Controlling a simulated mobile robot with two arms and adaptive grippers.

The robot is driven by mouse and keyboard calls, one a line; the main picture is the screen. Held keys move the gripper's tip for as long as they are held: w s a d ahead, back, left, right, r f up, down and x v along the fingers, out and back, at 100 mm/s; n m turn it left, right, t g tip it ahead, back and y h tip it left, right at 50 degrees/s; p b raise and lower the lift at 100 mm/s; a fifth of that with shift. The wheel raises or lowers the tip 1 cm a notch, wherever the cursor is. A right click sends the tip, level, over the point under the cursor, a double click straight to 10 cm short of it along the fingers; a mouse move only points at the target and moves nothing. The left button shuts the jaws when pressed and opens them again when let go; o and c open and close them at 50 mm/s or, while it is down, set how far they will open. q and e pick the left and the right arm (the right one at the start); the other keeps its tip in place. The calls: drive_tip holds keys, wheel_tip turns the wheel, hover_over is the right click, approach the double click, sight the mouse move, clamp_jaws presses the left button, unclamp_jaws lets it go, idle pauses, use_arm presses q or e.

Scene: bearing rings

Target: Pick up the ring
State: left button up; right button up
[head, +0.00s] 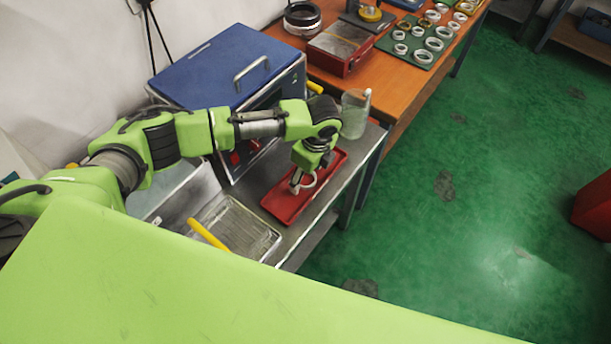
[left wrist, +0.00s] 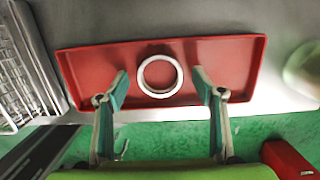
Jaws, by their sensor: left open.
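A pale ring (head: 309,179) is at the red tray (head: 279,206) on the grey bench. My left gripper (head: 301,184) points down over the tray, close to the ring. In the left wrist view the ring (left wrist: 160,76) shows as a white circle against the red tray (left wrist: 225,58). The open fingers of my left gripper (left wrist: 160,88) stand on either side of it, with a gap on each side. I cannot tell how high the fingertips are above the tray. My right gripper is not in view.
A wire basket (head: 236,229) with a yellow handle stands left of the tray. A blue-topped machine (head: 222,64) is behind my left arm. A glass jar (head: 355,113) stands beyond the tray. More rings lie on a green mat (head: 408,55) on the wooden table.

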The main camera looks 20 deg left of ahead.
use_arm(q)
drive_tip(key=c, duration=1.2)
drive_tip(key=shift+r, duration=0.15)
